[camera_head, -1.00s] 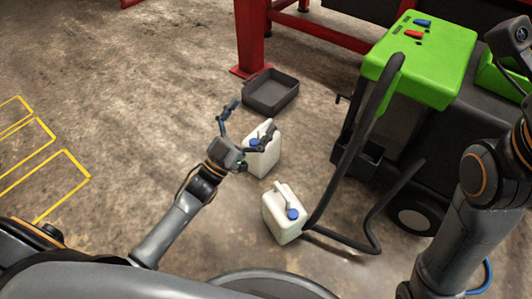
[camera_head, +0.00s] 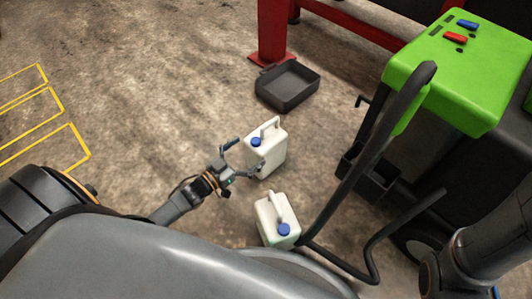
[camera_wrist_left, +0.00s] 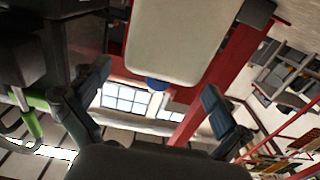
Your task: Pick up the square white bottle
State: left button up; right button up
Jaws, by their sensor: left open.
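Two square white bottles with blue caps and top handles stand on the floor in the head view. One (camera_head: 268,152) is farther back, and the other (camera_head: 272,212) is nearer to my base. My left gripper (camera_head: 246,157) is open, its fingers pointing at the farther bottle and close to its left side. Whether they touch it I cannot tell. In the left wrist view, a white bottle (camera_wrist_left: 175,40) with a blue cap appears upside down, ahead of and between the spread fingers of the left gripper (camera_wrist_left: 158,84). My right gripper is out of view.
A black tray (camera_head: 288,88) lies behind the bottles, by a red post (camera_head: 272,30). A green-topped machine (camera_head: 455,75) with a black handle frame (camera_head: 345,170) stands close on the right. Open floor lies to the left, with yellow lines (camera_head: 45,145).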

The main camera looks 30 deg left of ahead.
aim_at(261, 140)
pick_arm(q)
jog(key=shift+w+d, duration=0.1)
jog(key=shift+w, duration=0.2)
jog(key=shift+w+b, duration=0.25)
jog(key=shift+b, duration=0.1)
jog(key=b+x, duration=0.3)
jog(key=x, duration=0.1)
jog(key=shift+w, duration=0.3)
jog(key=shift+r, duration=0.15)
jog(key=shift+c, duration=0.4)
jog(key=c, duration=1.4)
jog(key=shift+w+d+r, duration=0.1)
jog(key=shift+r, duration=0.1)
jog(key=shift+c, duration=0.8)
jog(key=shift+r, duration=0.1)
